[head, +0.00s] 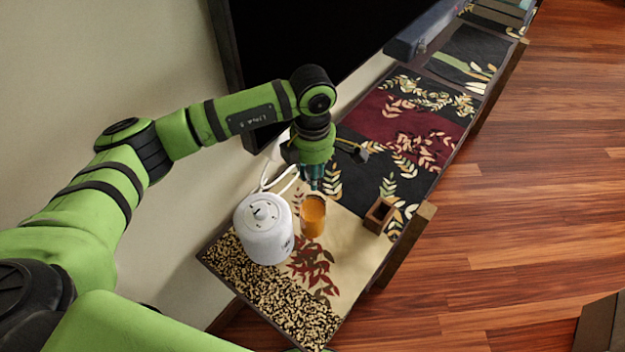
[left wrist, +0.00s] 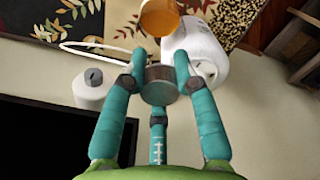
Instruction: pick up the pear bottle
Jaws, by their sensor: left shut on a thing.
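The pear bottle (head: 313,217) shows as an orange body on the cream part of the runner, right of the white kettle. My left gripper (head: 313,183) is directly above it, fingers pointing down. In the left wrist view the teal fingers (left wrist: 160,82) close around a dark round cap-like piece (left wrist: 158,92), and the orange body (left wrist: 160,17) shows beyond it. The link between cap and body is not clear there. I cannot tell whether the base touches the table. My right gripper is not in view.
The white kettle (head: 264,232) stands close on the left, with a white cord behind it. A small brown wooden box (head: 379,215) stands to the right. A black screen (head: 290,60) is behind the arm. The dark runner (head: 405,130) further along is mostly clear.

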